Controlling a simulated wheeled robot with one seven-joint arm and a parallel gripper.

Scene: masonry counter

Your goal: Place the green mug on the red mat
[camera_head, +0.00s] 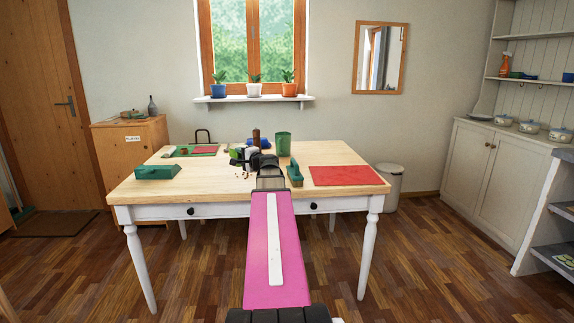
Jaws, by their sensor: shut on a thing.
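A red mat (346,175) lies flat at the right end of the wooden table, with nothing on it. My gripper (242,156) is over the middle of the table, left of the mat, and is partly hidden by my own arm. It is shut on a small bright green thing (235,155), which looks like the green mug. Only a part of it shows, and I cannot tell whether it touches the table.
A dark green tumbler (283,144) stands behind my gripper. A teal caddy (294,174) stands between my arm and the mat. A green box (158,172) is at the left. Small brown bits (243,176) lie near my gripper.

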